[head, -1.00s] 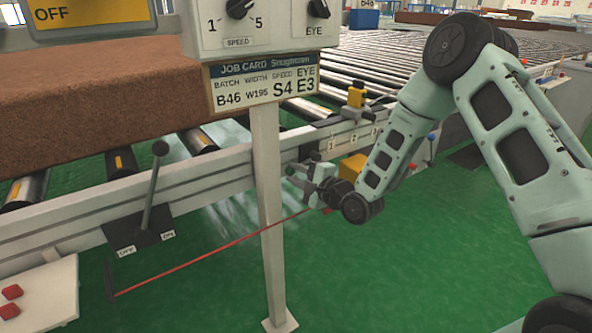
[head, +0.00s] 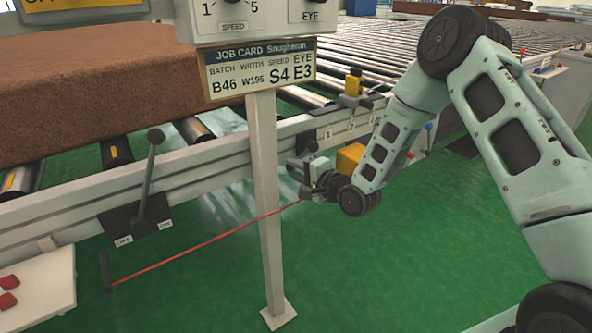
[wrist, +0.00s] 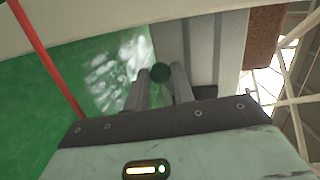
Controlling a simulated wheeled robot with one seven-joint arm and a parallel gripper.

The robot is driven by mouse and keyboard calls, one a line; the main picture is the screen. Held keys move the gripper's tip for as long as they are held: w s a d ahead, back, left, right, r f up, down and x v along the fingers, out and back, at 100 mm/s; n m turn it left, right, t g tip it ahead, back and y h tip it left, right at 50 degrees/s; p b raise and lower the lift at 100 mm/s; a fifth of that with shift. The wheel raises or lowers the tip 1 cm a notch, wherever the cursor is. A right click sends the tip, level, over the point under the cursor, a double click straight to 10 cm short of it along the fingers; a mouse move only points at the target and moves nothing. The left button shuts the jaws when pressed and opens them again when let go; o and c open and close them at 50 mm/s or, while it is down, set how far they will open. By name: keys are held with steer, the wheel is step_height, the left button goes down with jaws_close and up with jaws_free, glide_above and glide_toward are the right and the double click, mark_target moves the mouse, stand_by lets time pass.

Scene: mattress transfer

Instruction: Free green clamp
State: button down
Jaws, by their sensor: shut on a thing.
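My gripper (head: 308,180) is low in front of the conveyor's side rail, just right of the grey post. In the wrist view its two fingers (wrist: 159,90) are closed around a small dark green round knob (wrist: 161,73), which appears to be the green clamp's. The rest of the clamp cannot be made out there, and in the head view it is hidden by the gripper.
A thin red line (head: 200,246) runs from a dark stand at lower left to near my gripper. The grey post (head: 264,200) stands close to the left. A lever (head: 150,175), a yellow box (head: 349,158) and a brown mattress (head: 70,100) are nearby.

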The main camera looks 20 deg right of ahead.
steer(key=c, duration=1.2)
jaws_free()
steer(key=shift+o, duration=0.2)
steer(key=shift+s, duration=0.1)
steer(key=p+v, duration=0.2)
steer(key=v, duration=1.5)
steer(key=shift+s+d, duration=0.1)
steer(key=shift+d, duration=0.05)
steer(key=shift+c, duration=0.4)
